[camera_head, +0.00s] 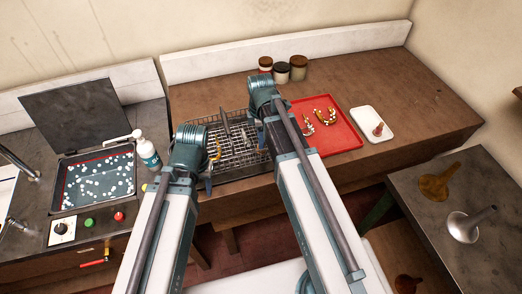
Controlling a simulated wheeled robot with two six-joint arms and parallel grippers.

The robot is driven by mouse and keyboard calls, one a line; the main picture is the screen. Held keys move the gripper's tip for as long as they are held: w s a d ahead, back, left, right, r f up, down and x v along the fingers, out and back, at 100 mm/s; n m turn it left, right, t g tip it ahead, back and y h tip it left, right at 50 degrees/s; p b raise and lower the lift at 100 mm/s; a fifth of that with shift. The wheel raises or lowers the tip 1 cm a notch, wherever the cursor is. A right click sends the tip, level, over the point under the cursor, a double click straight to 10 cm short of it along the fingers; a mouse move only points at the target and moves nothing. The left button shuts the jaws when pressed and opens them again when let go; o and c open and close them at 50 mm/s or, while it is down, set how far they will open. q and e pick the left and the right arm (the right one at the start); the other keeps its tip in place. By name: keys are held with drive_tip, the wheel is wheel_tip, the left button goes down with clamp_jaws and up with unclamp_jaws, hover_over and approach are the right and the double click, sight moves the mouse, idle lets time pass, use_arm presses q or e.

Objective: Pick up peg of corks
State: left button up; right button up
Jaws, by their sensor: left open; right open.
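I cannot make out for sure which thing is the peg of corks. A small reddish-brown piece (378,129) lies in a white tray (366,136) at the right of the wooden counter. My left gripper (190,140) is over the left end of a wire rack (228,160). My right gripper (262,92) is above the rack's right back corner, left of the red tray. Both are open, seen from behind, with their fingertips mostly hidden. Neither shows anything held. My arms cover part of the rack.
A red tray (346,142) holds brass pieces (325,115). Several lidded jars (281,72) stand at the back. A white bottle (146,150) stands beside an open basin (95,182) of white balls. The counter's right part is clear.

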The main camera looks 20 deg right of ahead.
wheel_tip(320, 180, down, 3)
drive_tip(key=shift+f+b, duration=0.1)
drive_tip(key=shift+b, duration=1.05)
clamp_jaws()
wheel_tip(320, 180, up, 10)
drive_tip(key=p, duration=1)
